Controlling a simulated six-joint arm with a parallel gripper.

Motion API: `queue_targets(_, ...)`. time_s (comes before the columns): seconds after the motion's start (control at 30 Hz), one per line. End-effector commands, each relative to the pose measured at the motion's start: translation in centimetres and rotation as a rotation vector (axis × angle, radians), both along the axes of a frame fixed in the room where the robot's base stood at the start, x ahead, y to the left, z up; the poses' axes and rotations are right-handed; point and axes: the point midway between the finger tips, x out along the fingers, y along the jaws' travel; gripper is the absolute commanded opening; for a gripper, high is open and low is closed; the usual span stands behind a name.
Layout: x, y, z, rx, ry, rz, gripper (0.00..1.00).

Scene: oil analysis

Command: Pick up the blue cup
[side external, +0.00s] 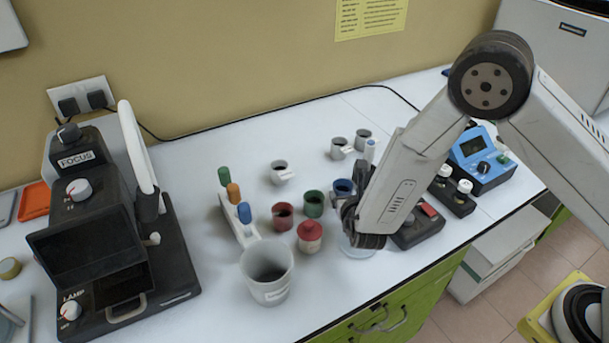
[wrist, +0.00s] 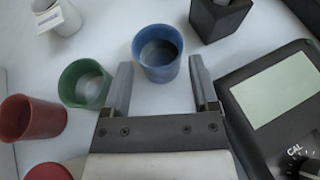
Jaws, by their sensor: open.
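The blue cup (wrist: 158,56) stands upright on the white bench in the wrist view, with its dark inside showing. My gripper (wrist: 160,80) is open, and the cup stands between and slightly beyond its two fingertips. No contact is clear. In the side external view the blue cup (side external: 342,187) is partly hidden behind my gripper (side external: 352,212). The fingers are hard to make out there.
A green cup (wrist: 85,83) stands close to the left finger, with a red cup (wrist: 32,118) farther left. A device with a screen (wrist: 272,90) lies close on the right. A dark square holder (wrist: 220,17) stands behind. A large beaker (side external: 267,272) stands at the front.

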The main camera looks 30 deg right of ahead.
Motion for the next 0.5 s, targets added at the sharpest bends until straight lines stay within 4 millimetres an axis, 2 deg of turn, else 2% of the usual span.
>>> queue_targets(0.23,0.7,-0.3,-0.4,0.000,0.000,-0.001,0.76)
queue_targets(0.5,3.2,-1.3,-1.6,0.000,0.000,-0.002,0.76)
